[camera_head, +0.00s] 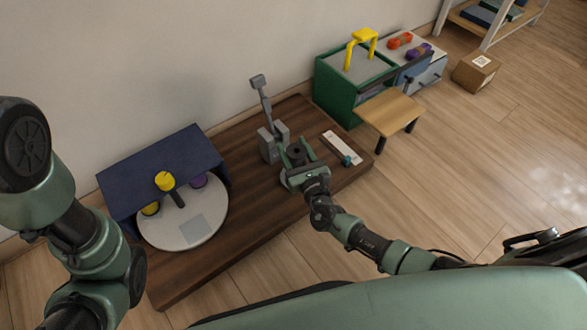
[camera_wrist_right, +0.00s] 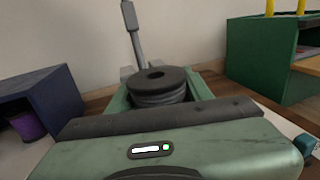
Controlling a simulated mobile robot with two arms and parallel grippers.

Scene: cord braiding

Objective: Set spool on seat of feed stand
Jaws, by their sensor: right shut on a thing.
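My right gripper (camera_head: 297,146) is shut on a dark spool (camera_head: 296,153), with one green finger on each side of it. The right wrist view shows the spool (camera_wrist_right: 160,82) upright between the fingers, with its top flange and centre hole visible and dark cord wound below. The grey feed stand (camera_head: 268,146), with blocks and a tall tilted post, is just beyond and left of the spool. In the wrist view the stand's post (camera_wrist_right: 134,35) rises behind the spool. The seat is not clearly visible, and I cannot tell whether the spool touches the stand. My left gripper is out of view.
A round white plate (camera_head: 188,228) with yellow and purple bobbins stands by a navy box (camera_head: 160,165) on the left. A white strip with a teal piece (camera_head: 342,148) lies right of my gripper. A green box (camera_head: 350,85) stands beyond. Bare wood board (camera_head: 235,150) lies between plate and stand.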

